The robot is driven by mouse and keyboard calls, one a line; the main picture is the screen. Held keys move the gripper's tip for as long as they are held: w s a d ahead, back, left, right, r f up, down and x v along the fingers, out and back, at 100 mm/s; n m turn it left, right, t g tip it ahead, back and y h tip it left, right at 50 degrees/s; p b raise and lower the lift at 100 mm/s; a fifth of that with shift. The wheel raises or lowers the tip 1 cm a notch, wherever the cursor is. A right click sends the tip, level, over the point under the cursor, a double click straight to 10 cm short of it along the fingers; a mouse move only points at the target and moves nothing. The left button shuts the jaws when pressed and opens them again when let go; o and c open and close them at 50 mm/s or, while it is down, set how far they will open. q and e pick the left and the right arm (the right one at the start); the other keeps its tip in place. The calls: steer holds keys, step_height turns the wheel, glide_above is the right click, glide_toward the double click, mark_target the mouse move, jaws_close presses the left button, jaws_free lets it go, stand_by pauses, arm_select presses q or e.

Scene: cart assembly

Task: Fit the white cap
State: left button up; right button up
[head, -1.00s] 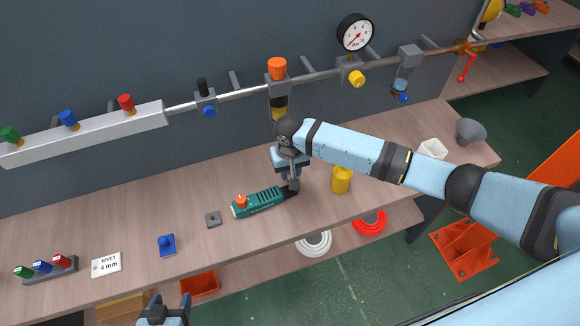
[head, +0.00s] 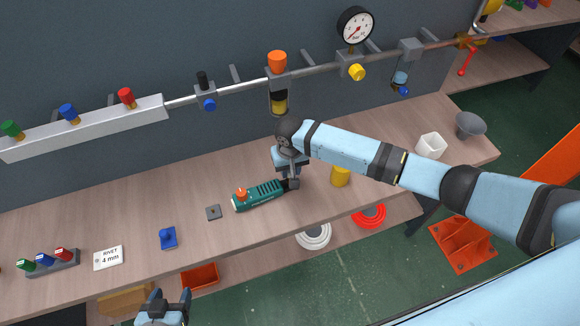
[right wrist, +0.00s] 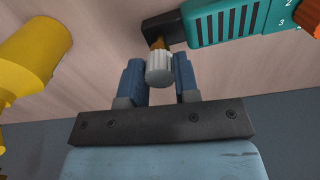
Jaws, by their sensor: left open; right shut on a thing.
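The white cap (right wrist: 159,68) is a ribbed, pale cylinder. My right gripper (head: 291,174) is shut on it, with a blue finger on each side in the right wrist view. The cap is at a brass stem (right wrist: 157,42) on the black nose of the green tool (right wrist: 225,20); part of the stem shows between cap and nose. How far the cap is on the stem cannot be told. In the head view the green tool (head: 258,195) lies on the bench and the cap is not made out. My left gripper (head: 168,297) is open and empty at the bottom.
A yellow cylinder (head: 340,176) stands right of the tool. A grey plate (head: 213,212), a blue part (head: 168,238), a rivet card (head: 108,257) and a rack of coloured pieces (head: 53,263) are to the left. A pipe with fittings runs along the wall.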

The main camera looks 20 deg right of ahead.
arm_select(q)
steer(key=shift+w+r, duration=0.2)
steer(key=shift+w, duration=0.15)
steer(key=shift+s+f, duration=0.1)
steer(key=shift+s, duration=0.1)
arm_select(e)
steer(key=shift+f, duration=0.55)
arm_select(q)
steer(key=shift+w+f+b, duration=0.2)
steer(key=shift+f+b, duration=0.2)
steer(key=shift+b, duration=0.05)
arm_select(e)
steer(key=shift+f, duration=0.8)
arm_select(q)
steer(key=shift+s+f, duration=0.1)
steer(key=shift+s, duration=0.1)
arm_select(e)
steer(key=o, duration=1)
arm_select(q)
steer(key=shift+s+f, duration=0.15)
steer(key=shift+s, duration=0.15)
